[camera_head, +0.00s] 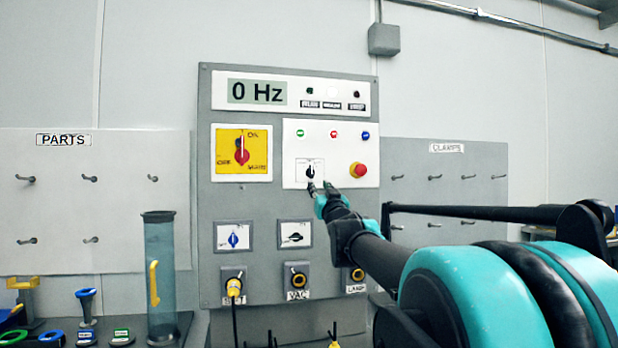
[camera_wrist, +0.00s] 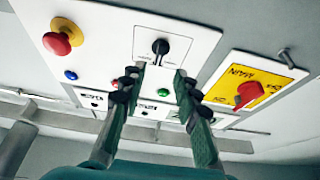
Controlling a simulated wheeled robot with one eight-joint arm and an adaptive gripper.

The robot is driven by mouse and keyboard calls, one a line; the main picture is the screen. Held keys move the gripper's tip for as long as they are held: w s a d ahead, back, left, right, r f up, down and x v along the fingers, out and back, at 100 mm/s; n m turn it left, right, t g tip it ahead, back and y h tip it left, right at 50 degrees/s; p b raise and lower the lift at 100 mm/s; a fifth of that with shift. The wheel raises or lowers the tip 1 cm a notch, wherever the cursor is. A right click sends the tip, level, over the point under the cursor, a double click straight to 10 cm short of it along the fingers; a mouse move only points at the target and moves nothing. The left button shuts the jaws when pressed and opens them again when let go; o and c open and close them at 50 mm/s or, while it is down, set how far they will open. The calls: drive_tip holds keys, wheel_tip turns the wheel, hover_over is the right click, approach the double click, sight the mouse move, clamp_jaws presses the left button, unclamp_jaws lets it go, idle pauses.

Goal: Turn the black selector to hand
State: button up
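The black selector (camera_head: 310,172) sits on a small white plate in the lower left of the white control panel. In the wrist view the black selector (camera_wrist: 160,47) shows near the top centre, and that view is turned roughly upside down. Its handle looks about upright; its position labels are too small to read. My gripper (camera_head: 321,187) is just below and in front of the selector in the head view. In the wrist view my gripper (camera_wrist: 158,76) is open, its two dark fingertips apart with nothing between them. The selector lies just beyond the fingertips, apart from them.
A red emergency button (camera_head: 358,170) stands out right of the selector. A yellow plate with a red rotary switch (camera_head: 242,156) is at left. Green (camera_head: 300,133), red (camera_head: 334,134) and blue (camera_head: 366,135) buttons sit above. Another black knob (camera_head: 295,237) is below. The display reads 0 Hz.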

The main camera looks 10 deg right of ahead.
sight(312, 174)
drive_tip(key=x, duration=0.9)
drive_tip(key=shift+s, duration=0.1)
clamp_jaws()
